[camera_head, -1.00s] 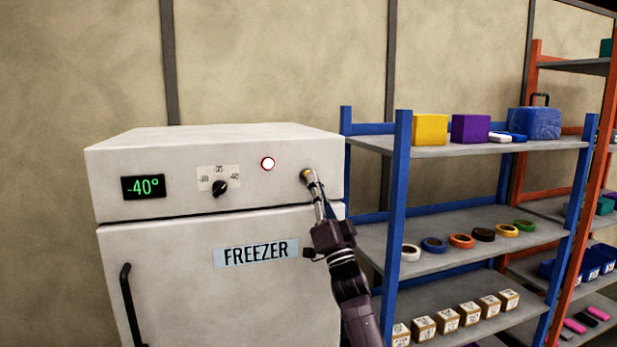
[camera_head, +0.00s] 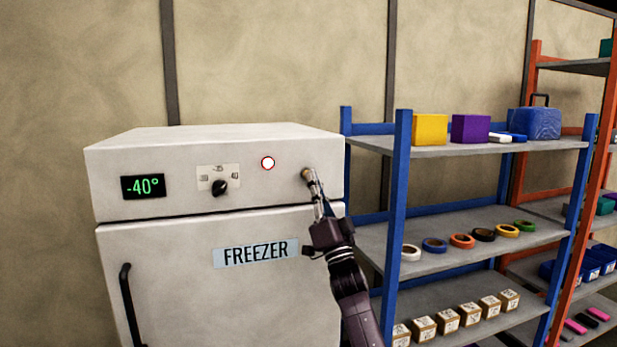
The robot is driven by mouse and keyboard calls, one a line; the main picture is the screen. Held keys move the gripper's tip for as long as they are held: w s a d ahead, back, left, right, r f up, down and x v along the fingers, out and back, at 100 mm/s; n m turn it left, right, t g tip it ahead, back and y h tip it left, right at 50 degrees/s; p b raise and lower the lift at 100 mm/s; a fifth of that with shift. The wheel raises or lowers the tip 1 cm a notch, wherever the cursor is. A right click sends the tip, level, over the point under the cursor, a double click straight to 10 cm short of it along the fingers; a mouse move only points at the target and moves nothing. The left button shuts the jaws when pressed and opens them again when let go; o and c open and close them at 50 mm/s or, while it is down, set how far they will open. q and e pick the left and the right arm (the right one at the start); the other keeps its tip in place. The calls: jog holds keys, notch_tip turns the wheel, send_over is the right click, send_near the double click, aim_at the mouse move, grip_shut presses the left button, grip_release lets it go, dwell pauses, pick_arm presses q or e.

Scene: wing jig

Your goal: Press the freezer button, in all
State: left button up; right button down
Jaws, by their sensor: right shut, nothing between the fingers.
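The white freezer (camera_head: 150,250) stands at the left with a dark handle on its door and a "FREEZER" label (camera_head: 255,253). Its top panel carries a green "-40°" display (camera_head: 143,186), a black dial (camera_head: 219,187) and a round white, red-rimmed light or button (camera_head: 267,163). My right gripper (camera_head: 308,176) is shut and empty. Its tip is at the right end of the panel, right of the red-rimmed circle, and covers whatever lies behind it there. I cannot tell for sure whether the tip touches the panel. My left gripper is not in view.
A blue-framed shelf (camera_head: 402,230) stands right of the freezer, close to my right arm. It holds a yellow box (camera_head: 430,130), a purple box (camera_head: 471,129), several tape rolls and several small boxes. An orange-framed shelf (camera_head: 590,180) stands farther right.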

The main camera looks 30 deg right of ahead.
jog(key=shift+w+d+b, duration=0.1)
jog(key=shift+w+b, duration=0.25)
jog(key=shift+w, duration=0.15)
dwell(0.4)
jog(key=shift+s, duration=0.1)
jog(key=shift+s+a+p, duration=0.2)
jog(key=shift+s+p, duration=0.35)
jog(key=shift+s, duration=0.25)
jog(key=s+p, duration=0.1)
jog(key=s, duration=0.1)
jog(key=s+a+p, duration=0.1)
jog(key=s, duration=0.1)
jog(key=shift+s+a+p, duration=0.1)
jog(key=shift+s+p, duration=0.25)
jog(key=shift+s, duration=0.05)
jog(key=shift+f, duration=0.1)
dwell(0.6)
